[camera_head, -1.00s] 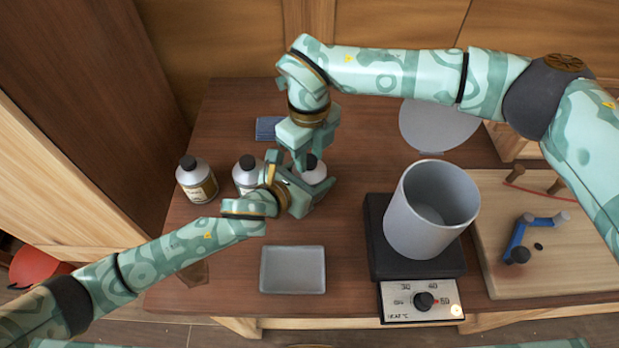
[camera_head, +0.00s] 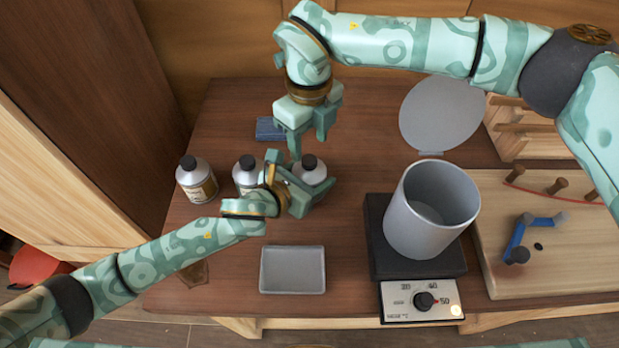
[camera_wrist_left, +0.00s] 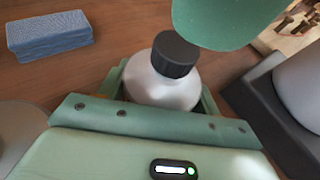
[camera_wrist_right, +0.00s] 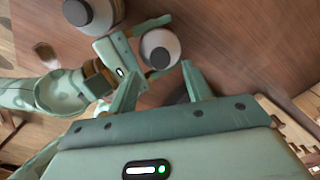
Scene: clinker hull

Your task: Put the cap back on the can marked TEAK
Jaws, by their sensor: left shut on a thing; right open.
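Three silvery cans with black caps stand in a row on the table. My left gripper (camera_head: 303,192) is shut around the body of the right-hand can (camera_head: 316,176), which stands upright. Its black cap (camera_head: 309,162) sits on top of the neck, seen clearly in the left wrist view (camera_wrist_left: 174,53); I cannot tell how tight it is. My right gripper (camera_head: 307,148) is open and empty, above and behind this can, its fingers apart from the cap. The middle can (camera_head: 246,178) and left can (camera_head: 197,184) carry labels too small to read. No TEAK marking is legible.
A grey tray (camera_head: 292,270) lies in front of the cans. A blue block (camera_head: 268,129) lies behind them. To the right stand a grey pot (camera_head: 412,225) on a black heater (camera_head: 378,255), its raised round lid (camera_head: 440,112), and a wooden board (camera_head: 570,265) with a blue tool.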

